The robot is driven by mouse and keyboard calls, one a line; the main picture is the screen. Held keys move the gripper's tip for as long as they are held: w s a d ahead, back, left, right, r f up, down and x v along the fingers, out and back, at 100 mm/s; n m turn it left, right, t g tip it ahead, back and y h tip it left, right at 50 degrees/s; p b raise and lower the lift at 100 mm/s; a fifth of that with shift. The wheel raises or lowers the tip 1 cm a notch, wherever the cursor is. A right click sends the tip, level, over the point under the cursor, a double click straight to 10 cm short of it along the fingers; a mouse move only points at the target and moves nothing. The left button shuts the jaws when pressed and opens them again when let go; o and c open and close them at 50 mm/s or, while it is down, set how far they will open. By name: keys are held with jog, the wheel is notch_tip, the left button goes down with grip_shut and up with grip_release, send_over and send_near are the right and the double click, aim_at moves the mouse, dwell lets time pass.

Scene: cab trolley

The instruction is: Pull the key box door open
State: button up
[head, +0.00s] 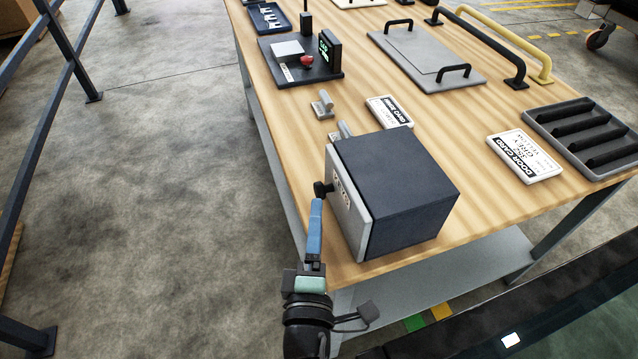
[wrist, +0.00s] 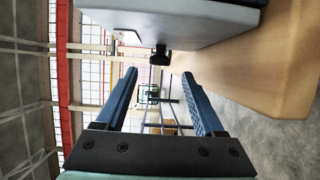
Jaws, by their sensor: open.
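The key box (head: 395,185) is a dark box on the near end of the wooden table, with a light grey door (head: 347,205) on its left face. The door appears shut against the box. A black knob (head: 322,189) sticks out from the door, and it also shows in the wrist view (wrist: 160,56). My gripper (head: 317,204) is at the door's left side, with its blue fingers pointing toward the knob. In the wrist view, the fingers (wrist: 160,88) are apart and empty, and the knob lies just beyond their tips, roughly between them. I cannot tell whether they touch it.
Small grey pieces (head: 322,104) and a white card (head: 389,111) lie behind the box. A door card (head: 524,156) and a dark ribbed tray (head: 585,135) are to its right. A dark railing (head: 62,60) stands at the left. The floor between railing and table is clear.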

aim_at(319, 191)
jog(key=w, duration=0.7)
jog(key=shift+w+d+p, duration=0.25)
jog(key=shift+d+p, duration=0.1)
grip_shut()
dwell(1.0)
